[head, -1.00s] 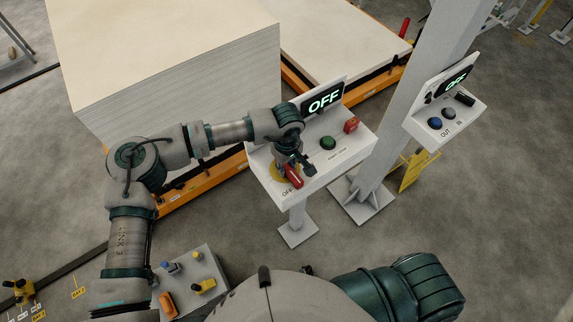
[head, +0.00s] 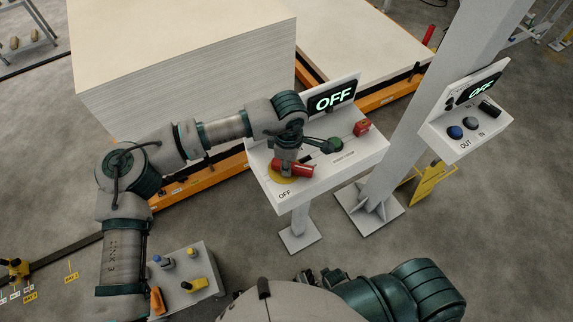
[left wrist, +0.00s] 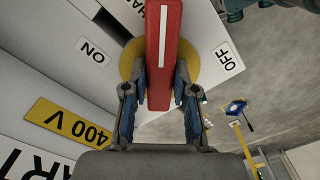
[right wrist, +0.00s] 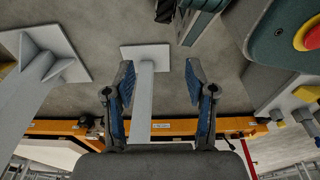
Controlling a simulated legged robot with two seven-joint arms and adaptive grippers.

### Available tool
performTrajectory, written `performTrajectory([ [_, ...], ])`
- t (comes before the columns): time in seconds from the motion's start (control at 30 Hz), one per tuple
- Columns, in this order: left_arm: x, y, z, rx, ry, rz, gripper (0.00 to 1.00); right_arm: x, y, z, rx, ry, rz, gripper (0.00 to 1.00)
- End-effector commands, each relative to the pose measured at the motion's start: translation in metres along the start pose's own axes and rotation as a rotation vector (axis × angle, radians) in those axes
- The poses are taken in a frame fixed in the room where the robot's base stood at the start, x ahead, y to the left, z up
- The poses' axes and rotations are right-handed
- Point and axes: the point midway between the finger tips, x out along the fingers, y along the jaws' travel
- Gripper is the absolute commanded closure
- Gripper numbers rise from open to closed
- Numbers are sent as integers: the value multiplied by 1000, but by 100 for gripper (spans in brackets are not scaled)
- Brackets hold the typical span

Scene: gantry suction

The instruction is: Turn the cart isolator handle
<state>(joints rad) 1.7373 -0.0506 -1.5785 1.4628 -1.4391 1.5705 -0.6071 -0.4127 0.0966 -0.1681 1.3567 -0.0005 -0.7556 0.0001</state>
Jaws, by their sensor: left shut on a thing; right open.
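The red isolator handle (head: 293,169) sits on a yellow disc (head: 274,176) on the sloped white cart panel (head: 330,173). It lies nearly level across the picture in the head view, above the OFF label. My left gripper (left wrist: 158,90) is shut on the handle (left wrist: 163,45), one finger on each side. In the left wrist view the handle's white stripe lies between the ON label (left wrist: 93,52) and the OFF label (left wrist: 228,56). The panel display (head: 332,98) reads OFF. My right gripper (right wrist: 160,82) is open and empty, over the floor.
A green button (head: 335,145) and a red control (head: 361,128) sit on the same panel. A grey post (head: 425,110) with a second control box (head: 468,125), also reading OFF, stands to the right. A tall board stack (head: 180,75) stands behind the left arm.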

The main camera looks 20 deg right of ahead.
Motion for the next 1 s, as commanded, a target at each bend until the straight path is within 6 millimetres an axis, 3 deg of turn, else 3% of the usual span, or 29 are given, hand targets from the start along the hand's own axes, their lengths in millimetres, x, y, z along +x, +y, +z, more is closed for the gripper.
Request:
performTrajectory([
  [0.3,2,4,0,-300,-1,3,100,-20,1,-24,5,13,1,44],
  [0.6,0,7,-1,-554,-2,5,100,-33,1,-35,7,19,1,44],
  [1.0,-1,9,-3,-748,-4,6,100,-41,2,-42,8,21,1,44],
])
